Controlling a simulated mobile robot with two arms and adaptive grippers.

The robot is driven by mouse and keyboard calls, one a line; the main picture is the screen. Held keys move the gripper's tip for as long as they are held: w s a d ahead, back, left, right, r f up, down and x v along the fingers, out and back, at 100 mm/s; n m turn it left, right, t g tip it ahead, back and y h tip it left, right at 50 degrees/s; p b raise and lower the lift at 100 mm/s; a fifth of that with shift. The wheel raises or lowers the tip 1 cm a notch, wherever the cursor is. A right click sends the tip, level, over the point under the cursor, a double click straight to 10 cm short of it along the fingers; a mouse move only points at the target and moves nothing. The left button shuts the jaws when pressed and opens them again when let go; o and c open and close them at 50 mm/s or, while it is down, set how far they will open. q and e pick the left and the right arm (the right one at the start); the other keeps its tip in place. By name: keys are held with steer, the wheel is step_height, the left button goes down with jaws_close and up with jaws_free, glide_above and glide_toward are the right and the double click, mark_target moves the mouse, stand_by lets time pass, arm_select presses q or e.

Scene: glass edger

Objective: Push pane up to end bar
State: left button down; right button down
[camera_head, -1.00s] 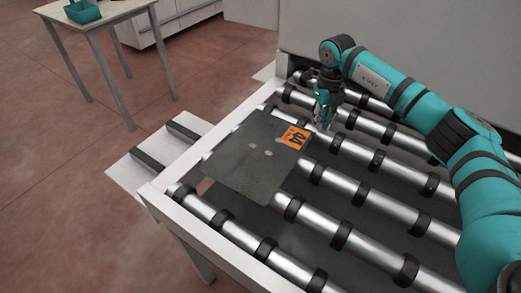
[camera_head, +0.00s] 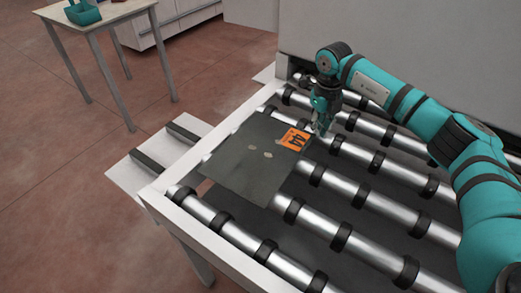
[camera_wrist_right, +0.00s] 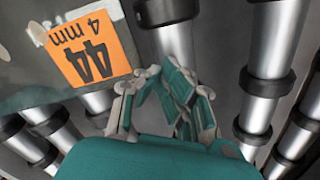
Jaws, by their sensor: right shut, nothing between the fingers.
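The pane (camera_head: 243,170) is a dark grey sheet with an orange label (camera_head: 293,140) on its right corner. It lies flat on the rollers, near the white bar (camera_head: 222,135) along the table's left end. I cannot tell whether its left edge touches that bar. My right gripper (camera_head: 318,130) is shut and empty, low beside the pane's right edge by the label. My left gripper is not in view.
Metal rollers with black rings (camera_head: 350,186) fill the table right of the pane. A white side rail (camera_head: 215,240) runs along the front. A grey machine body (camera_head: 400,40) stands behind. A small table (camera_head: 115,15) with a teal bin (camera_head: 83,12) is at the back left.

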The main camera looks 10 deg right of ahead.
steer(key=shift+s+a+f+p, duration=0.15)
steer(key=shift+s+a+p, duration=0.3)
steer(key=shift+s+a, duration=0.7)
steer(key=shift+w+d+b, duration=0.35)
steer(key=shift+w+d, duration=0.05)
steer(key=shift+w, duration=0.2)
steer(key=shift+w+d+b, duration=0.4)
steer(key=shift+w+d, duration=0.35)
steer(key=shift+d, duration=0.1)
step_height(320, 180, up, 8)
steer(key=p, duration=0.5)
glide_above(314, 135)
steer(key=w+d, duration=0.1)
steer(key=d, duration=0.1)
steer(key=shift+w, duration=0.1)
